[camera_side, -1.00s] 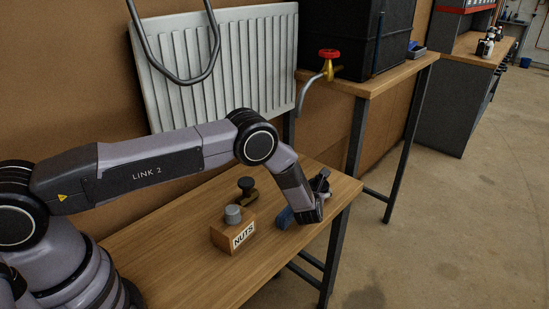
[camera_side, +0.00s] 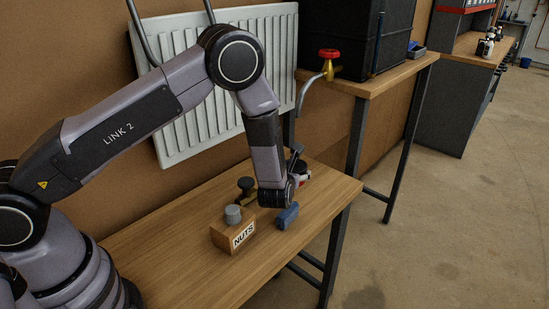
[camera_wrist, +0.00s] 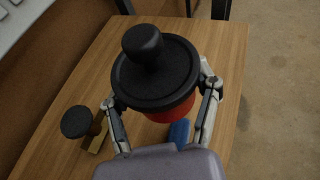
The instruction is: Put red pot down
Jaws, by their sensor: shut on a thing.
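The red pot (camera_wrist: 170,110) has a wide black lid with a black knob. In the wrist view it sits between the two fingers of my gripper (camera_wrist: 158,92), which is shut on it. In the side view my gripper (camera_side: 298,172) is low over the right part of the wooden bench. There the pot is mostly hidden behind my wrist, and only a little red and black shows. I cannot tell whether its bottom touches the bench.
A blue object (camera_side: 288,216) lies on the bench just in front of my wrist. A wooden NUTS box (camera_side: 236,236) with a grey cylinder on top stands to the left. A black-knobbed, brass-coloured piece (camera_side: 246,187) is behind it. A radiator (camera_side: 185,120) hangs behind the bench.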

